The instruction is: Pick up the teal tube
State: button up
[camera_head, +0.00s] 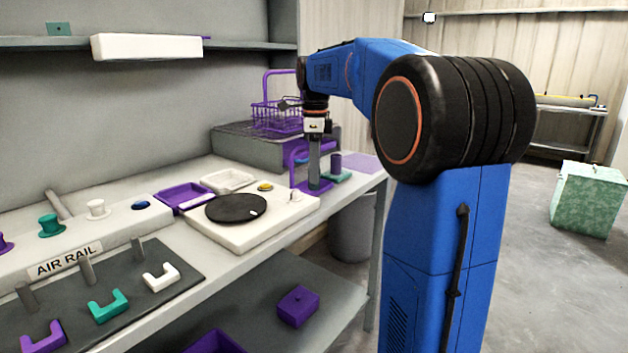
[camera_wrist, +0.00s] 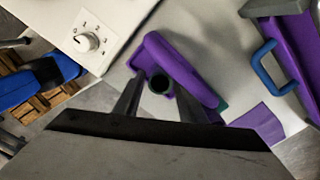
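My gripper (camera_head: 314,183) points straight down over a purple base (camera_head: 300,188) near the right end of the bench. In the wrist view the two fingers of my gripper (camera_wrist: 160,86) stand apart, one on each side of a dark round hollow end (camera_wrist: 159,82). Slight gaps seem to show beside it. Its colour is too dark to tell whether it is the teal tube. In the head view the fingers hide whatever is between them. No other clearly teal tube shows.
A white unit with a black disc (camera_head: 236,208) is left of my gripper. Behind stands a grey tank (camera_head: 232,140) with a purple basket (camera_head: 272,117). Purple (camera_head: 183,195) and white trays (camera_head: 228,180) lie further left. A blue handle (camera_wrist: 268,67) shows at right in the wrist view.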

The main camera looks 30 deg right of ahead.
jog(key=shift+f, duration=0.25)
jog(key=c, duration=0.8)
jog(key=shift+c, duration=0.2)
jog(key=shift+r, duration=0.15)
notch_tip(320, 180, up, 18)
